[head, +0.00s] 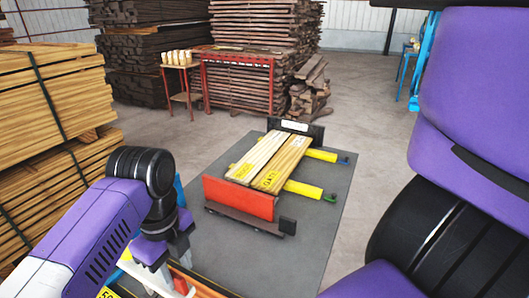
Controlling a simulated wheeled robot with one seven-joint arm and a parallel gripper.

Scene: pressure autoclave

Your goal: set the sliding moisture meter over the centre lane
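My gripper (179,248) points down at the lower left, over a partly hidden assembly at the bottom edge. Its grey fingers show, but I cannot tell whether they hold anything. Beside and below it are a white piece (147,277), a small red piece (181,285) and an orange strip (205,289). I cannot tell whether any of these is the moisture meter or a lane; my arm and the picture edge hide much of the assembly. No moisture meter is clearly recognisable elsewhere.
A low rack with a red end panel (240,197) carries pale boards (270,160) on the grey mat (315,232). Yellow cylinders (303,189) stick out on its right. Stacked timber (50,85) lines the left. The concrete floor (370,120) is clear behind right.

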